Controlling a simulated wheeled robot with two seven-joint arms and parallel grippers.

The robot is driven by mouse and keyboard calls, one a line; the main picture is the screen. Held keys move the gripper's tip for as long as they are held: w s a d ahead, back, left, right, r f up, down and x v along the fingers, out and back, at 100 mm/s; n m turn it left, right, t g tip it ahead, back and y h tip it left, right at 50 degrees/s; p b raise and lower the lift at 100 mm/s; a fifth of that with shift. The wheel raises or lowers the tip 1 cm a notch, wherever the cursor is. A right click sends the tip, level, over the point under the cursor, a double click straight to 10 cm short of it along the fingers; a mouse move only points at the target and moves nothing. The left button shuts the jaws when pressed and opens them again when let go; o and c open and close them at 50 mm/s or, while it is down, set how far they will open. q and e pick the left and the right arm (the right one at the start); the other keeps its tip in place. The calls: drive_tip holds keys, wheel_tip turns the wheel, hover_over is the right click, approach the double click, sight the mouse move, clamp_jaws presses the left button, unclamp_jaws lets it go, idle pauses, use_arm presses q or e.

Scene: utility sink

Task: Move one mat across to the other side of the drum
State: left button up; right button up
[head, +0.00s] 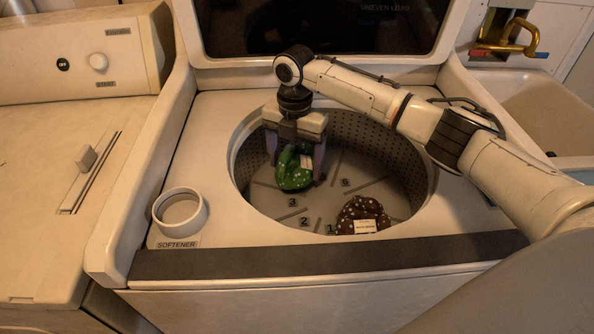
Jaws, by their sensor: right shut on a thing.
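The drum (386,143) is a round, perforated tub with numbered sectors on its floor; the marks 1, 2 and 3 show at the front and left, and another is partly readable further back. A green mat with pale spots (291,180) is bunched up between the fingers of my right gripper (297,172), at the left-middle of the drum. My right gripper points down and is shut on it. I cannot tell whether the green mat touches the drum floor. A brown mat with pale spots (361,212) and a white label lies at the front right, by the mark 1. My left gripper is out of view.
A softener cup (180,211) stands left of the drum opening. A dark strip (330,256) runs along the front edge. A display panel (320,25) rises behind. A sink with a brass tap (507,37) is at the right. The right part of the drum floor is clear.

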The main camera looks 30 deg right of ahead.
sight(295, 162)
wheel_tip(295, 162, down, 3)
drive_tip(key=shift+r, duration=0.1)
drive_tip(key=o, duration=1.3)
drive_tip(key=shift+c, duration=0.2)
wheel_tip(295, 162, up, 12)
drive_tip(key=shift+r+p, duration=0.1)
drive_tip(key=shift+p, duration=0.3)
